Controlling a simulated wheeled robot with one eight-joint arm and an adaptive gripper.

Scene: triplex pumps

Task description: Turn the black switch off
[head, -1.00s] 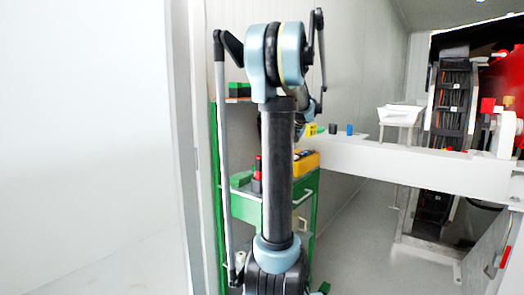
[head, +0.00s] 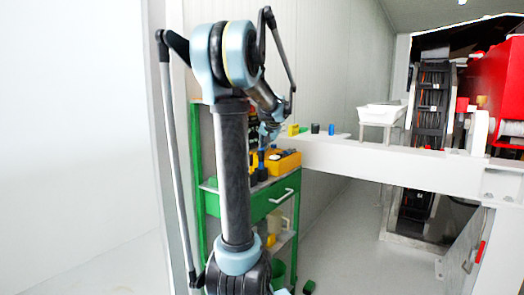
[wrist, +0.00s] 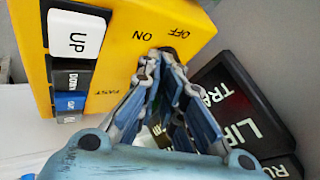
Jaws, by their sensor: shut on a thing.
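A yellow control box (wrist: 118,62) fills the upper left of the wrist view, with ON, OFF and FAST printed on it. The tip of a small black switch (wrist: 179,34) shows by the ON and OFF words. My gripper (wrist: 160,56) has its fingers closed together at the switch. The fingers hide most of the switch, so its position cannot be read.
White UP (wrist: 77,34), black DOWN (wrist: 73,79) and blue buttons line the box's left side. A black lettered panel (wrist: 236,108) lies close on the right.

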